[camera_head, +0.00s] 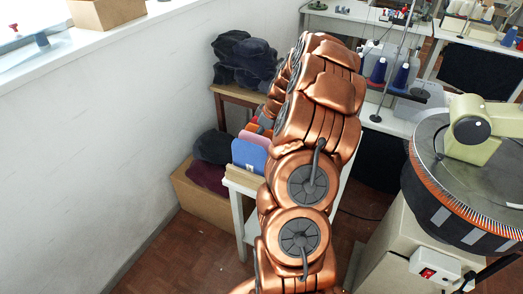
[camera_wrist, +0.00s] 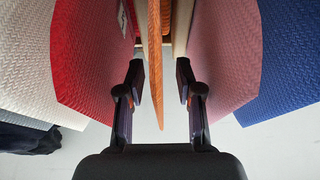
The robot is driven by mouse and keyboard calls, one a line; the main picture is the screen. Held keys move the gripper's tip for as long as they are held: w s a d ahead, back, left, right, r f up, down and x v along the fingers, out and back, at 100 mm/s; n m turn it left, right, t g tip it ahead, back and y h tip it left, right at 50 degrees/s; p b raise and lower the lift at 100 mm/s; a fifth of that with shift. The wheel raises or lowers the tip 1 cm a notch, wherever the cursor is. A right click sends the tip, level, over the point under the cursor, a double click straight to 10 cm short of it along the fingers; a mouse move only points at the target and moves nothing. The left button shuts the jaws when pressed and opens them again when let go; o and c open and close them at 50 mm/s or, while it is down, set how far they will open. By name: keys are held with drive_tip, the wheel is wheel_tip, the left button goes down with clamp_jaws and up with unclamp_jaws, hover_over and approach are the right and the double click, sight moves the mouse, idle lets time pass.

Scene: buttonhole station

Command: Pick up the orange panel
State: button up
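The orange panel (camera_wrist: 155,60) is seen nearly edge-on in the wrist view, upright between the red and pink panels. My gripper (camera_wrist: 161,82) is open, with one dark finger on each side of the orange panel. Gaps show between the panel and both fingers, so it is not clamped. The panel's lower tip in the picture reaches down between the fingers toward the palm. In the head view my copper-coloured arm hides the gripper and most of the panels.
The red panel (camera_wrist: 90,60) and pink panel (camera_wrist: 225,60) stand close outside the fingers. A white panel (camera_wrist: 25,60) and blue panel (camera_wrist: 290,60) lie further out. The blue panel (camera_head: 249,155) also shows at a small white table (camera_head: 238,208). A cardboard box (camera_head: 199,198) stands left.

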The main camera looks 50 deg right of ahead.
clamp_jaws()
drive_tip(key=shift+r, duration=0.15)
idle(0.6)
